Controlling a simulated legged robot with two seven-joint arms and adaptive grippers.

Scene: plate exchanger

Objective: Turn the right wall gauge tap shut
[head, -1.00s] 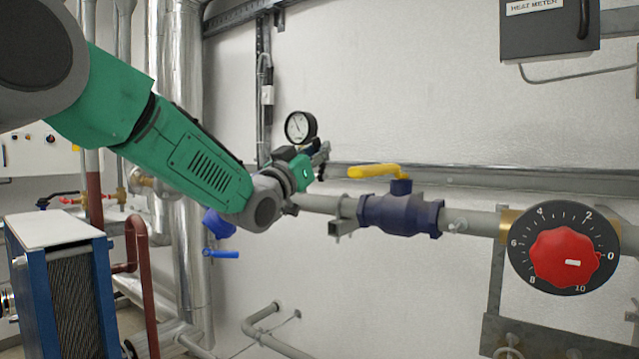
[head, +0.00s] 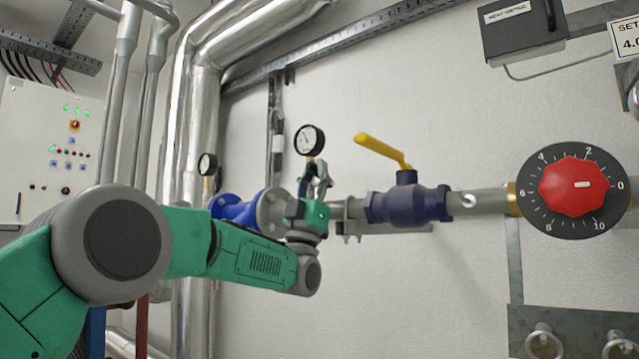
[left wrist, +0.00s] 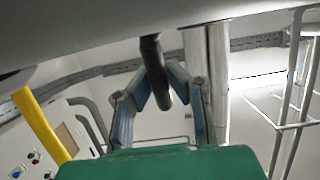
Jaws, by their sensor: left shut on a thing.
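The right wall gauge (head: 308,140) is a round white dial with a black rim, above the pipe in the head view. Its tap is mostly hidden behind my left gripper (head: 320,175), which is just below the dial. In the left wrist view, my left gripper (left wrist: 162,82) has its two blue-grey fingers closed in on a dark, rounded bar (left wrist: 151,55), which looks like the tap's handle. The handle's exact angle is hard to tell. My right gripper is not in view.
A left gauge (head: 207,164) stands further along the pipe, by a blue flanged fitting (head: 240,208). Right of my gripper are a blue valve (head: 408,204) with a yellow lever (head: 380,149) and a red dial knob (head: 574,186). The wall below the pipe is mostly clear.

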